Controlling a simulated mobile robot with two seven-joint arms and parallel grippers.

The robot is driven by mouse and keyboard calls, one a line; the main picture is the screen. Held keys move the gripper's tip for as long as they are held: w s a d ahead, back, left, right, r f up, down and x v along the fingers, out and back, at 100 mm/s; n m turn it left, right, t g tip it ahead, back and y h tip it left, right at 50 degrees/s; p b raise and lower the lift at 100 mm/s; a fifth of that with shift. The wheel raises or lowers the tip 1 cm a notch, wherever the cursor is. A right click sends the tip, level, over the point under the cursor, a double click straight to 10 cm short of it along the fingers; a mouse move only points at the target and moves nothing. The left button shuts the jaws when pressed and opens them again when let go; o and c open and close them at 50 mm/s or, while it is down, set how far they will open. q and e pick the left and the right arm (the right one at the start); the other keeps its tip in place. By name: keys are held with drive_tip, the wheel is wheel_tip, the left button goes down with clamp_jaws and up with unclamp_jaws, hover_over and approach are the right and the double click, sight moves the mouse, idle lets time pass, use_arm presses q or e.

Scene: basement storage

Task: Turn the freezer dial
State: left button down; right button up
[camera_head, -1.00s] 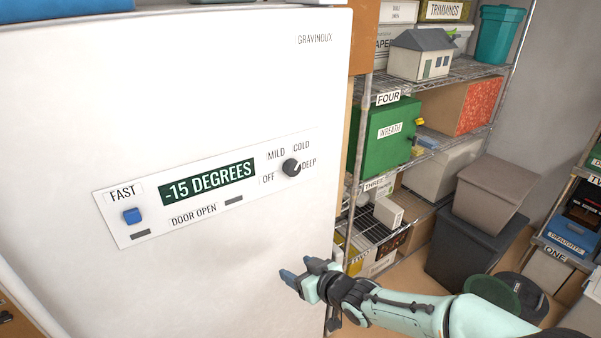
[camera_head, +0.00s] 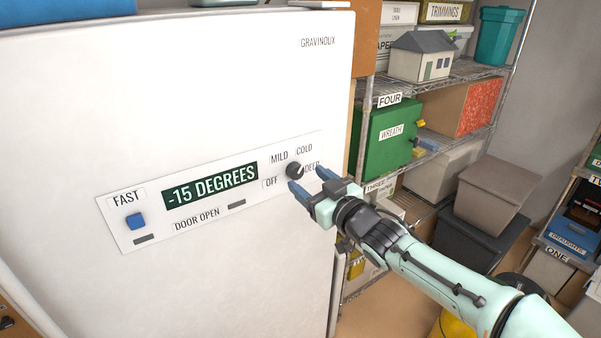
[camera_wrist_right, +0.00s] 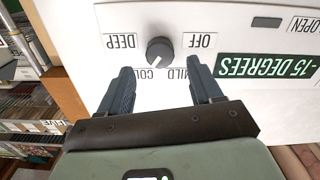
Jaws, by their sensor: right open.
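The white freezer (camera_head: 200,80) fills the left of the head view, with a control panel (camera_head: 113,223) on its front. The dark round dial (camera_head: 295,171) sits at the panel's right end among the labels OFF, MILD, COLD and DEEP. The dial also shows in the right wrist view (camera_wrist_right: 160,52), just beyond the fingertips and between their lines. The display (camera_head: 210,184) reads -15 DEGREES. My right gripper (camera_head: 310,180) is open and empty in front of the dial, its fingers apart on either side; contact cannot be told. My left gripper is not in view.
A blue button (camera_head: 136,221) under the FAST label is at the panel's left end. Wire shelves (camera_head: 440,78) with boxes, a green wreath box (camera_head: 385,139) and a model house (camera_head: 421,56) stand right of the freezer. Grey bins (camera_head: 485,200) stand on the floor.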

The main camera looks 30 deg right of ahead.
sight(298, 172)
drive_tip(key=w, duration=0.4)
drive_tip(key=shift+w+a, duration=0.1)
drive_tip(key=shift+a, duration=0.1)
drive_tip(key=c, duration=1)
drive_tip(key=shift+c, duration=0.2)
drive_tip(key=shift+n, duration=0.3)
